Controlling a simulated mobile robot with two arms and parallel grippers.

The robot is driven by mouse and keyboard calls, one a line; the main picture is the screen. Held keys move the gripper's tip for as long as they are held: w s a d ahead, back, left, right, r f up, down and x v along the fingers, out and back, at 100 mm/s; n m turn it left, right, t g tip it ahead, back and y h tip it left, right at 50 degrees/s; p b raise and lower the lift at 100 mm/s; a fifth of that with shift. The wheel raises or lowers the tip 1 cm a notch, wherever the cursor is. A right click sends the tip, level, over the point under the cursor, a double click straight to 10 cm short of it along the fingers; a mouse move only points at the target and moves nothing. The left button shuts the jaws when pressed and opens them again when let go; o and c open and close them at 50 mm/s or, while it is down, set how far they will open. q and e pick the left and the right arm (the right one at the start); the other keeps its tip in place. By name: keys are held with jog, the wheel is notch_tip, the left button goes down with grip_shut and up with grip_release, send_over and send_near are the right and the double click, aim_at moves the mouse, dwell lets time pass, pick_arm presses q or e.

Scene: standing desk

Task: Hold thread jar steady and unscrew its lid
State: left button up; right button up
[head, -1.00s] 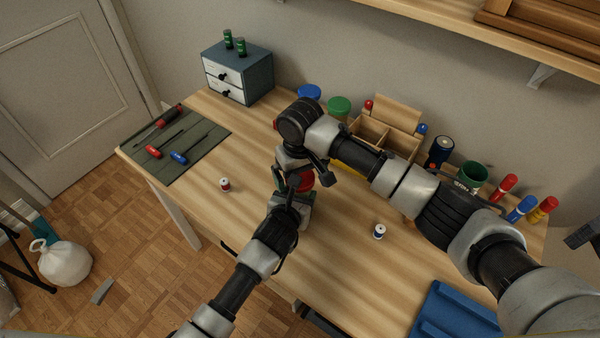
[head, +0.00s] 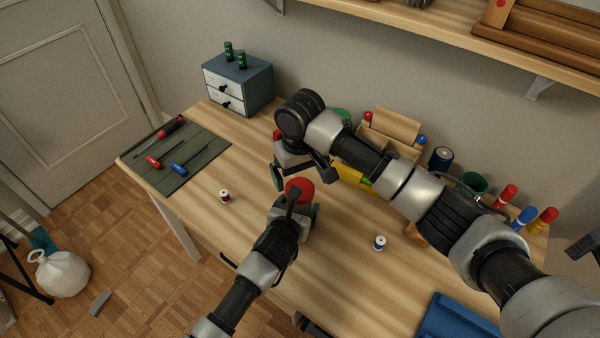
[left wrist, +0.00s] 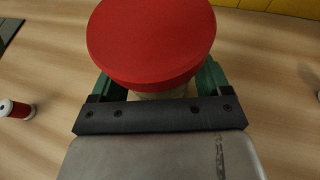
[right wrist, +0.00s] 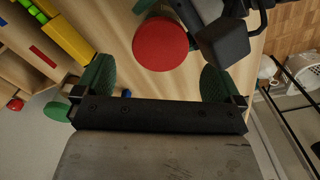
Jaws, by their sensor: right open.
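The thread jar has a round red lid (head: 299,190), which also shows large in the left wrist view (left wrist: 150,40). Only a sliver of the pale jar body (left wrist: 163,94) shows under the lid. My left gripper (head: 294,212) is shut on the jar body, its green fingers on either side below the lid. The lid sits on the jar; whether it is loose cannot be told. My right gripper (head: 302,177) is open and empty, just behind and above the lid. In the right wrist view the lid (right wrist: 160,44) lies beyond the fingertips, apart from them.
Small thread spools stand left (head: 225,196) and right (head: 379,243) of the jar. A wooden organizer (head: 397,122) and a green cup (head: 473,183) stand at the back. A tool mat (head: 205,152) lies left, a blue tray (head: 455,318) front right. The desk around the jar is mostly clear.

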pick_arm(q)
jog(key=shift+o, duration=0.8)
